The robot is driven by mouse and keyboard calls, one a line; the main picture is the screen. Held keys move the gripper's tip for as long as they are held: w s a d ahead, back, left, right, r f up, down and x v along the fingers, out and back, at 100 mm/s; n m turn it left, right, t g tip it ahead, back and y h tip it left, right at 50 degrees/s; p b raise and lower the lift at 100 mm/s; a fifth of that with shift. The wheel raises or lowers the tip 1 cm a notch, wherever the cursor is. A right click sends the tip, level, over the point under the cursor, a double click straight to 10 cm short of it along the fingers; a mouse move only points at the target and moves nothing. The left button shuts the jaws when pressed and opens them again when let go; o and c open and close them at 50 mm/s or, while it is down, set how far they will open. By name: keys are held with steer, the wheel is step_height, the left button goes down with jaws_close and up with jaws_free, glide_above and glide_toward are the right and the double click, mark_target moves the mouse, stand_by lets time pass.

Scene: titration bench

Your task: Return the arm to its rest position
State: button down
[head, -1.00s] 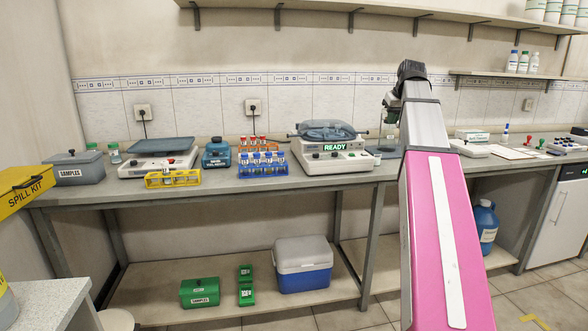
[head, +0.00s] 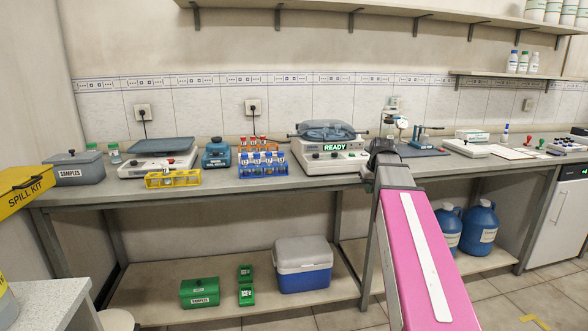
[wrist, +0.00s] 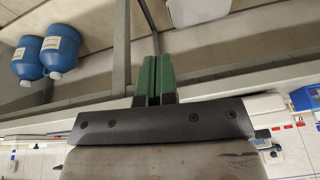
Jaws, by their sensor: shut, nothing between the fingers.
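My arm stretches up from the bottom right of the head view, with its dark wrist in front of the bench's front edge. In the wrist view my gripper (wrist: 154,82) has its two green fingers closed together with nothing between them. In the head view the fingers are hidden behind my wrist. The gripper appears clear of the bench (head: 270,187) and touches nothing that I can see.
A centrifuge reading READY (head: 334,155) stands behind and left of my wrist. Tube racks (head: 263,172) stand further left. Blue jugs (head: 480,228) and a cooler (head: 303,265) sit on the lower shelf (head: 235,305). The floor in front is partly clear.

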steer(key=s+a+f+g, duration=0.1)
steer(key=s+a+f, duration=0.2)
steer(key=s+f, duration=0.3)
steer(key=s+a+f+g, duration=0.1)
steer(key=s+a+f, duration=0.2)
steer(key=f, duration=1.1)
steer(key=s+a+f+m+g+h, duration=0.1)
steer(key=s+a+f, duration=0.2)
steer(key=s+f, duration=0.7)
steer(key=shift+s+f, duration=0.1)
